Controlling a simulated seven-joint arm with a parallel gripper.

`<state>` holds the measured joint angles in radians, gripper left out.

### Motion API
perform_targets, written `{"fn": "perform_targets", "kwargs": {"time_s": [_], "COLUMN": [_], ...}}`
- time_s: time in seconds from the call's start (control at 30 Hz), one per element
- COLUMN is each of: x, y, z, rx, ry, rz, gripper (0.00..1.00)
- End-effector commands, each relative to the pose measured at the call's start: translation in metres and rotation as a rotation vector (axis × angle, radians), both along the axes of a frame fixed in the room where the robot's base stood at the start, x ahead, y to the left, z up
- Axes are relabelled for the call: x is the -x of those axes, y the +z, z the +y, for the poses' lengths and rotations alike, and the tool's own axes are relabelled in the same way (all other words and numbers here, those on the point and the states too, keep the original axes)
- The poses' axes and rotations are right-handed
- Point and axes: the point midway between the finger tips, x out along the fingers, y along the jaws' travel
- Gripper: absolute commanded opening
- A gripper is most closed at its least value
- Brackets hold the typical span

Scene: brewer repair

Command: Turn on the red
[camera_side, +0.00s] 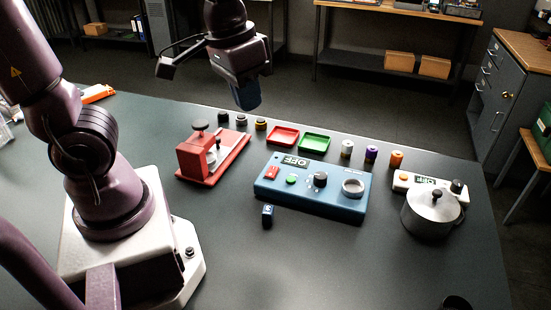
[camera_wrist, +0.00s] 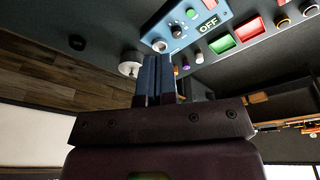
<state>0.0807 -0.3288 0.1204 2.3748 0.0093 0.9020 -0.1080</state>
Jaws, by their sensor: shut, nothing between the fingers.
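A red machine (camera_side: 195,158) with a dark knob on top sits on a red base at the left of the device row. The blue box (camera_side: 310,190) beside it has a red switch (camera_side: 272,172), a green button (camera_side: 291,180), a dark knob (camera_side: 320,178) and a display reading OFF (camera_side: 290,161). The blue box also shows upside-down in the wrist view (camera_wrist: 185,28). My gripper (camera_side: 248,104) is shut and empty, high above the table behind the red machine. Its fingers also show in the wrist view (camera_wrist: 157,60).
A red tray (camera_side: 284,135) and a green tray (camera_side: 314,142) lie behind the blue box, with several small coloured cylinders near them. A metal pot (camera_side: 431,214) stands at the right by a white box with an OFF display.

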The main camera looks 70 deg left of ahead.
Motion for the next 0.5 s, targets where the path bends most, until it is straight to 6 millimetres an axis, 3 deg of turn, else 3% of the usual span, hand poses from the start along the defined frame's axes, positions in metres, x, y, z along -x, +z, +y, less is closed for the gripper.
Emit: {"fn": "perform_targets", "kwargs": {"time_s": [0.27,0.5], "x": [-0.047,-0.08], "y": [-0.049,-0.093], "z": [0.026,0.058], "rx": [-0.008,-0.108], "ry": [0.5,1.09], "rz": [0.199,0.251], "gripper": [0.0,0.0]}}
